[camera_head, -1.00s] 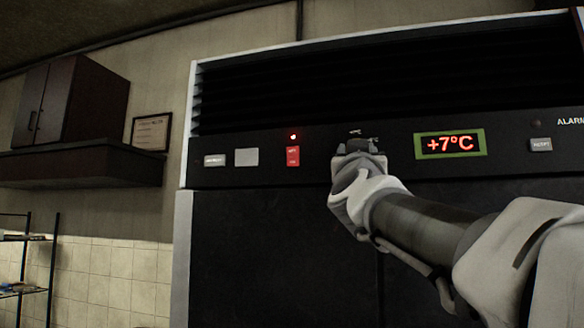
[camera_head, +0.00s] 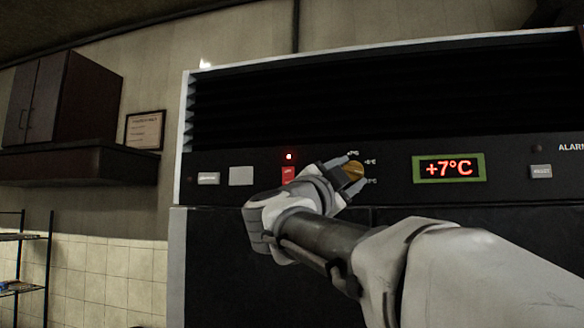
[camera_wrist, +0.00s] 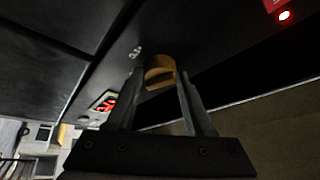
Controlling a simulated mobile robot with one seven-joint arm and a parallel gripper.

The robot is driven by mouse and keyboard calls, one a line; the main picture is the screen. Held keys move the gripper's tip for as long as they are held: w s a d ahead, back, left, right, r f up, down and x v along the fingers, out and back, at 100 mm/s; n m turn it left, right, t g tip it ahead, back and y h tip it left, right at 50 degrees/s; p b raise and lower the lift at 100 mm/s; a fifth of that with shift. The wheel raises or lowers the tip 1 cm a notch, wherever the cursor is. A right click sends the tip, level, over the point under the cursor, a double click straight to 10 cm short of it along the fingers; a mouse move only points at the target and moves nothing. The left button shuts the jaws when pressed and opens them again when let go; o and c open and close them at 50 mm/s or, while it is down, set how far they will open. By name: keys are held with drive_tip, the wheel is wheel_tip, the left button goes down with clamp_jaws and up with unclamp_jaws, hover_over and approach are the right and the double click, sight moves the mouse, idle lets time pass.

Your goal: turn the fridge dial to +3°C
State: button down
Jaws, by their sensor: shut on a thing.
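The fridge dial (camera_head: 353,170) is a yellow-orange knob on the dark control panel, with small white temperature marks around it. My gripper (camera_head: 345,174) is at the dial from the lower left, its fingers on either side of the knob. In the wrist view the dial (camera_wrist: 160,72) sits between the fingertips of my gripper (camera_wrist: 162,80), and the fingers are shut on it. The display (camera_head: 449,168) reads +7°C in red inside a green frame. Part of the dial and some marks are hidden by the fingers.
A red switch (camera_head: 288,175) with a lit red lamp (camera_head: 289,156) above it is left of the dial. A grey button (camera_head: 541,171) is at the right. A dark vent grille (camera_head: 380,95) runs above the panel. A wall cabinet (camera_head: 62,95) hangs at the left.

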drive_tip(key=shift+r+m+g+p, duration=0.1)
drive_tip(key=shift+m+g+p, duration=0.5)
drive_tip(key=shift+m, duration=0.7)
drive_tip(key=shift+c, duration=1.6)
unclamp_jaws()
